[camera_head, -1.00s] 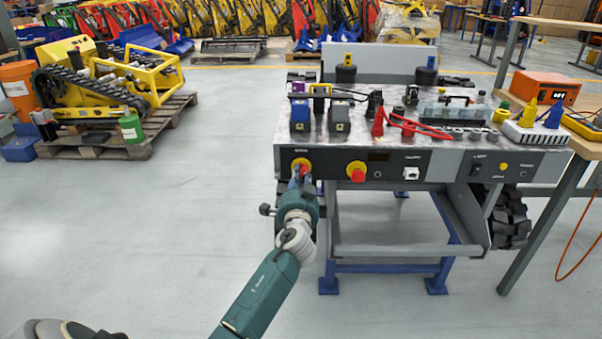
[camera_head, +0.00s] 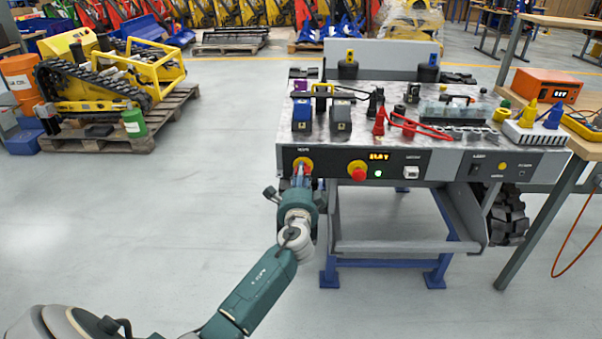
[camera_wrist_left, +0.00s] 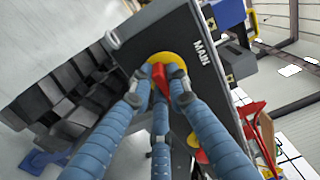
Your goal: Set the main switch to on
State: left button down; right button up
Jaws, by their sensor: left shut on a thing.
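The main switch (camera_head: 303,163) is a red handle on a round yellow plate at the left of the carrier's dark front panel. In the left wrist view, the red handle (camera_wrist_left: 158,73) sits on the yellow plate beside the label MAIN. My left gripper (camera_head: 301,178) is at the switch, its blue fingers closed around the red handle, as the left wrist view (camera_wrist_left: 157,84) also shows. The fingers cover part of the handle. On the same panel a small display (camera_head: 379,156) is lit with orange digits, and a green light (camera_head: 378,174) glows below it. My right gripper is not in view.
A red emergency-stop button (camera_head: 358,174) on a yellow plate is right of the switch. Tools, blue-sided blocks and a red cable (camera_head: 415,127) lie on the carrier top. A workbench (camera_head: 545,200) stands at the right.

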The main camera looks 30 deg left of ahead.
pick_arm(q)
jog(key=shift+d, duration=0.1)
dwell(0.3)
jog(key=c, duration=1.7)
grip_release()
jog(key=shift+o, duration=0.2)
jog(key=shift+s, duration=0.15)
jog(key=v, duration=1.1)
jog(key=shift+s+d, duration=0.2)
jog(key=shift+s, duration=0.1)
